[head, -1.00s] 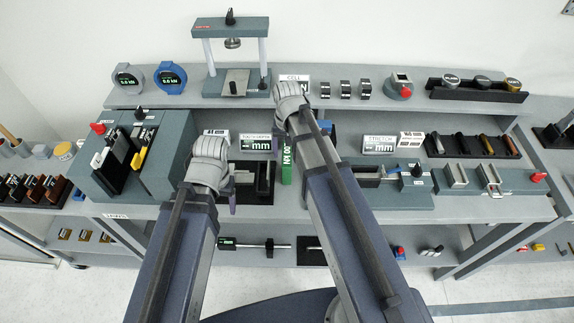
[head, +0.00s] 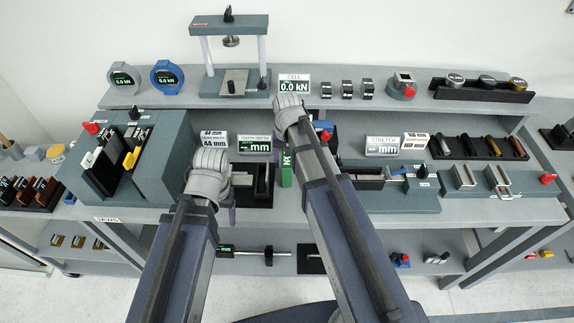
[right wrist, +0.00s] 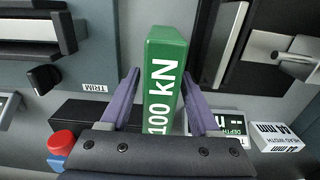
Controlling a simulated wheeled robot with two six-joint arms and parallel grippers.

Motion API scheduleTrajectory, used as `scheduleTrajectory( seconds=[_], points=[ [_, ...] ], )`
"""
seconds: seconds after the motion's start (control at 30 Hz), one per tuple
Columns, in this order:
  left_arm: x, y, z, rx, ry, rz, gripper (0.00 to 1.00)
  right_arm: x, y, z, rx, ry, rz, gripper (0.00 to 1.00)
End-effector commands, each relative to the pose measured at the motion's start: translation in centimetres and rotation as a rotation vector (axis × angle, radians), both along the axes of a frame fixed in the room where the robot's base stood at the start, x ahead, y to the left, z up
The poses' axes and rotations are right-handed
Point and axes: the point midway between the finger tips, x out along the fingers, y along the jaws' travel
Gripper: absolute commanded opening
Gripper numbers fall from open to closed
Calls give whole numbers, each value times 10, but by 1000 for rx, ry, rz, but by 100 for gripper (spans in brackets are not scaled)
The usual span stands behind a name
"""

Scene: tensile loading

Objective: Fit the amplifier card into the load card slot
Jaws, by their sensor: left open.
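A green card (right wrist: 165,85) marked "100 kN" lies between the two purple fingers of my right gripper (right wrist: 162,75) in the right wrist view. The fingertips close on its sides, and it looks raised above the bench. My left gripper (head: 228,205) is open and hangs over the bench left of the card, near a black fixture (head: 266,182). I cannot tell which opening is the load card slot.
A grey-blue block (head: 165,160) with levers stands at left. Readouts marked "mm" (head: 255,146) and "STRETCH" (head: 382,145) stand behind. A "CELL" display (head: 294,84) reads 0.0 kN on the upper shelf. A grey-blue fixture (head: 405,200) and small trays fill the right side.

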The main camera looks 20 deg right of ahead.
Motion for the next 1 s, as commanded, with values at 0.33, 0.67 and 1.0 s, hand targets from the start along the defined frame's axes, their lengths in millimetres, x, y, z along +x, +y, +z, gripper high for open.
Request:
scheduleTrajectory(
  seconds=[0.33, 0.67, 1.0],
  points=[
    [0, 0, 0, 0, 0, 0, 70, 0, 0, 0, 0, 0, 0, 22],
    [0, 0, 0, 0, 0, 0, 70, 0, 0, 0, 0, 0, 0, 0],
    [0, 0, 0, 0, 0, 0, 70, 0, 0, 0, 0, 0, 0, 0]
  ],
)
